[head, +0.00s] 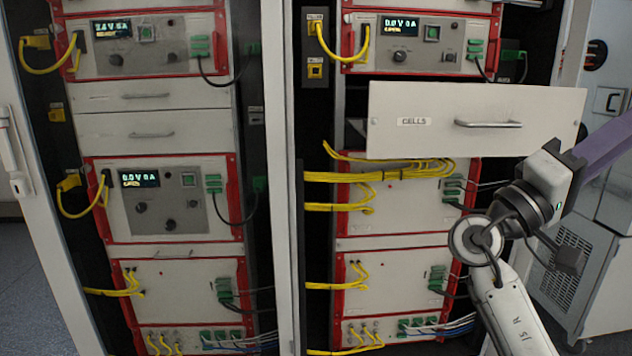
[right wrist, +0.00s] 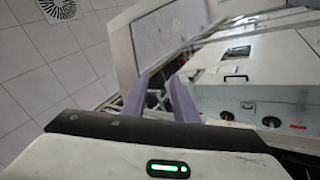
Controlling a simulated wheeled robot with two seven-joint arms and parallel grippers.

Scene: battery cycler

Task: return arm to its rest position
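My right arm (head: 515,315) rises from the lower right of the head view, in front of the right rack. Its purple gripper part (head: 605,145) points to the upper right and runs out of the picture. In the right wrist view the two purple fingers of my right gripper (right wrist: 160,80) stand apart with nothing between them. My left arm and gripper are not in view.
A drawer marked CELLS (head: 400,140) stands pulled out of the right rack, close to my right wrist. Yellow cables (head: 385,174) run below it. A grey cabinet (head: 565,280) stands at the right. The left rack (head: 155,130) has shut drawers.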

